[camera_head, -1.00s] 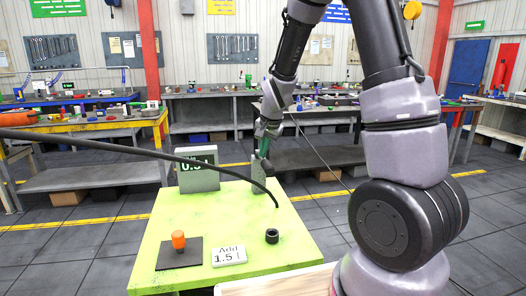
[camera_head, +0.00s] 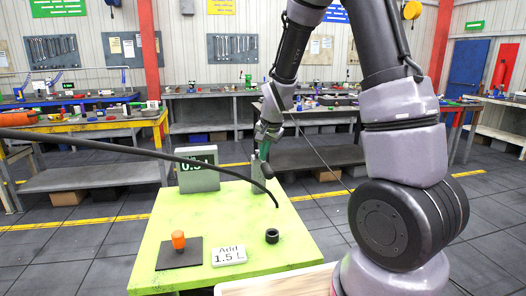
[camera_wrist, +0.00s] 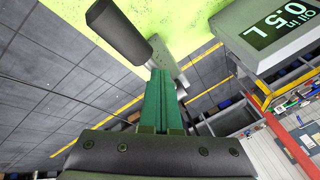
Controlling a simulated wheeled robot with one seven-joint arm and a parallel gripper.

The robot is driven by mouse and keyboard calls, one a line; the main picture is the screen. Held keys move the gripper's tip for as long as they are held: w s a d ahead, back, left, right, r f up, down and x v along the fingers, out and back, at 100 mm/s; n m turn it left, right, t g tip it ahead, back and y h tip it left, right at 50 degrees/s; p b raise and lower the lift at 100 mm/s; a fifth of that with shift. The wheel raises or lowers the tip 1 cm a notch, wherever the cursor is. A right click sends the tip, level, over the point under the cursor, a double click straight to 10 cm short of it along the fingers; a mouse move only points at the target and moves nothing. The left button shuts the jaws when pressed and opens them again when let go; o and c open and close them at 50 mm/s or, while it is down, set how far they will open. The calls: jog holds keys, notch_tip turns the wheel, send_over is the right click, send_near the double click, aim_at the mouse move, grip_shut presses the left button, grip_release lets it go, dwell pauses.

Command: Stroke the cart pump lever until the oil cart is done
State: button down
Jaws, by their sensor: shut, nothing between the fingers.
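My gripper (camera_head: 263,152) is over the far right part of the green cart top (camera_head: 222,201). In the wrist view its green fingers (camera_wrist: 164,78) are shut with nothing between them. The pump lever's black grip (camera_wrist: 118,30) and grey metal parts show just beyond the fingertips; I cannot tell whether they touch. In the head view the black grip (camera_head: 267,171) is small and close to the fingers. The grey readout box (camera_head: 199,181) stands left of the gripper, its digits partly hidden by a hose. In the wrist view the readout (camera_wrist: 277,24) shows "OIL IN 0.5 L".
A white card (camera_head: 229,255) reads "Add 1.5 L". An orange knob (camera_head: 178,240) sits on a dark pad (camera_head: 180,259). A black ring (camera_head: 272,236) is right of the card. A black hose (camera_head: 125,146) hangs across the view. Workbenches (camera_head: 92,125) stand behind; the floor around is open.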

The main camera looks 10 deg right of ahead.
jog(key=shift+w+r, duration=0.3)
jog(key=shift+r, duration=0.55)
jog(key=shift+w+r, duration=0.3)
jog(key=shift+r, duration=0.55)
jog(key=shift+w+r, duration=0.3)
jog(key=shift+r, duration=0.55)
jog(key=shift+w+r, duration=0.25)
jog(key=shift+r, duration=0.55)
jog(key=shift+w+r, duration=0.3)
jog(key=shift+r, duration=0.45)
jog(key=shift+w+r, duration=0.25)
jog(key=shift+r, duration=0.55)
dwell(1.4)
jog(key=r, duration=0.1)
jog(key=w+r, duration=0.1)
jog(key=r, duration=0.1)
jog(key=shift+w+r, duration=0.15)
jog(key=shift+r, duration=0.1)
jog(key=shift+s+f, duration=0.5)
jog(key=shift+f, duration=0.9)
jog(key=shift+s+f, duration=0.45)
jog(key=shift+f, duration=0.95)
jog(key=shift+s+f, duration=0.5)
jog(key=shift+f, duration=0.9)
